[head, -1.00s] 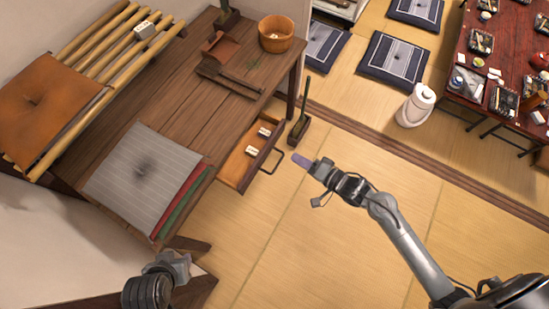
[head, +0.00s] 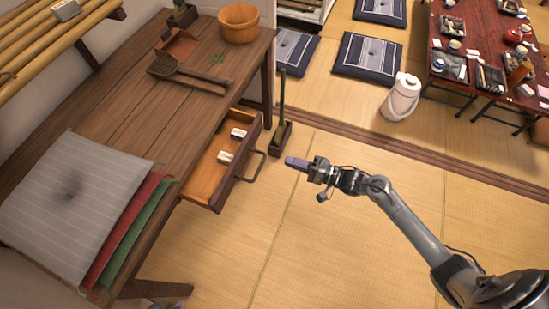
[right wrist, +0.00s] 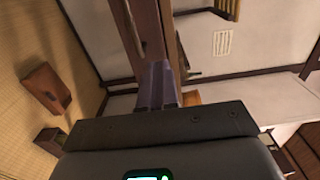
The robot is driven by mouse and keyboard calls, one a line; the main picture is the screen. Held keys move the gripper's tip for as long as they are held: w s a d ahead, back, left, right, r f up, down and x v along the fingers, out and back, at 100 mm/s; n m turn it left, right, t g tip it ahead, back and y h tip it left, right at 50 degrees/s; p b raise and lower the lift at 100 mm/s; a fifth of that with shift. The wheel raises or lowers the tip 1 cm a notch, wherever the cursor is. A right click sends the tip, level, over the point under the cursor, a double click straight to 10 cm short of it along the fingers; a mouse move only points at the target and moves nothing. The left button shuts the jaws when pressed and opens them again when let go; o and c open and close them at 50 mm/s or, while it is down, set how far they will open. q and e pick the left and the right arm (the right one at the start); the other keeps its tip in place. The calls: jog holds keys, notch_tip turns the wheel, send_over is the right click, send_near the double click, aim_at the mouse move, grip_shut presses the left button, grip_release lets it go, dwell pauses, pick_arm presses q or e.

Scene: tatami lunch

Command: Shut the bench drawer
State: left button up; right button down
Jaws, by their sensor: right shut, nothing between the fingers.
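The bench drawer (head: 216,178) stands pulled out from the front of the dark wooden bench (head: 115,105) in the head view. It has a dark bar handle (head: 257,168) and two small pale items (head: 232,146) inside. My right gripper (head: 290,161) has its purple fingers shut and empty. In the picture it is just right of the handle, with a small gap between them. The shut fingers also show in the right wrist view (right wrist: 158,85); the drawer is not clear there. A grey sliver at the head view's bottom edge may be my left gripper; its jaws cannot be made out.
A dark narrow stand (head: 281,135) with a tall green stalk is close behind the handle. A striped cushion (head: 75,190) and a wooden tub (head: 239,22) are on the bench. A white pot (head: 401,97) stands on the tatami.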

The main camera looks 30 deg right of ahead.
jog(key=b, duration=0.5)
send_near(246, 146)
jog(key=x, duration=0.5)
jog(key=shift+a, duration=0.2)
jog(key=shift+b+x, duration=0.35)
jog(key=shift+x, duration=0.45)
jog(key=shift+r, duration=0.1)
